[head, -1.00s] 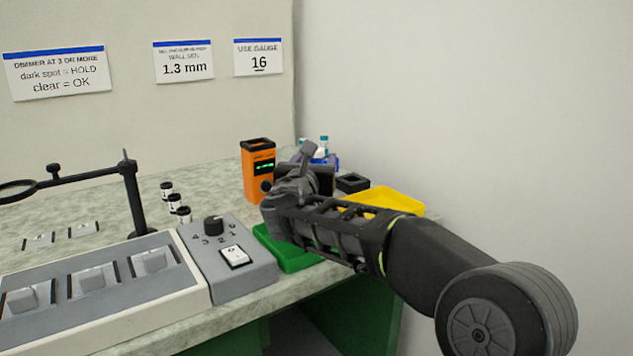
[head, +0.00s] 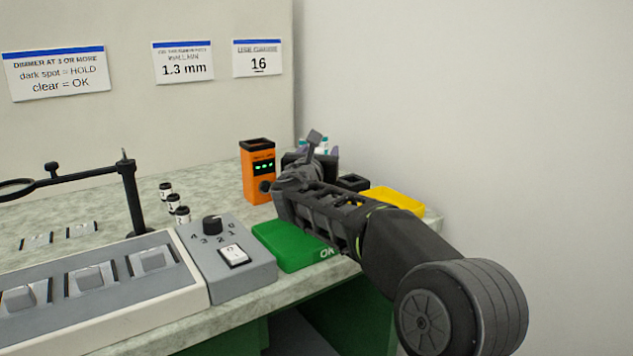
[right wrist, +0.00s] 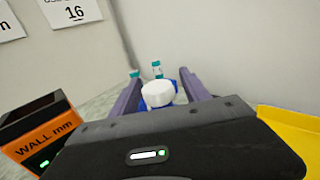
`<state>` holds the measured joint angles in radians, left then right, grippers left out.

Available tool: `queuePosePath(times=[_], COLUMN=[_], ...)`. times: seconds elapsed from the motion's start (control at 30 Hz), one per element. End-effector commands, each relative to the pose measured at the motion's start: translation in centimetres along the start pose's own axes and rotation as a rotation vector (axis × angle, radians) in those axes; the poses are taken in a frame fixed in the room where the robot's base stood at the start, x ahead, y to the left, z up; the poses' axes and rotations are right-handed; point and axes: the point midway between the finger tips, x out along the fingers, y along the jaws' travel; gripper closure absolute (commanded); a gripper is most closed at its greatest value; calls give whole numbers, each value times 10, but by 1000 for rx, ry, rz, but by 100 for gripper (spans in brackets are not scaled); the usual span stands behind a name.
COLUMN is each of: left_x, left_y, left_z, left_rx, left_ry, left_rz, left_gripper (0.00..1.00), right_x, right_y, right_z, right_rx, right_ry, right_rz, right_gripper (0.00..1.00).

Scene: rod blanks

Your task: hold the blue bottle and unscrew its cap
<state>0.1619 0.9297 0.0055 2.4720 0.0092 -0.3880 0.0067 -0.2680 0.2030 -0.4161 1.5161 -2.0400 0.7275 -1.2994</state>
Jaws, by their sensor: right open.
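In the right wrist view a round white cap (right wrist: 157,94) sits between the two purple fingers of my right gripper (right wrist: 160,78). Blue shows just behind and below the cap, probably the blue bottle (right wrist: 176,88), mostly hidden by the cap and the gripper body. The fingers are open, one on each side of the cap; I cannot tell if either touches it. In the head view my right gripper (head: 322,148) reaches over the back right of the bench and covers most of the bottle. My left gripper is not in view.
Teal-capped vials (right wrist: 157,68) stand behind the white cap. An orange wall gauge (head: 257,172) stands left of my right gripper. A yellow tray (head: 396,201) lies to its right, a green tray (head: 285,248) in front. A small black block (head: 352,182) is close by the arm.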

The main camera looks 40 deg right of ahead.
Motion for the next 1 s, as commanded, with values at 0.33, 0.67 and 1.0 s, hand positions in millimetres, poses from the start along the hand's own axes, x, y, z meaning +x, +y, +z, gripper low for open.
queuePosePath(times=[0.33,0.67,1.0], left_x=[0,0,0], left_y=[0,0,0], left_z=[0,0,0], left_rx=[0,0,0], left_ry=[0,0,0], left_rz=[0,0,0], left_gripper=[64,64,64], right_x=[0,0,0], right_y=[0,0,0], right_z=[0,0,0], right_rx=[0,0,0], right_ry=[0,0,0], right_rz=[0,0,0], right_gripper=[45,69,97])
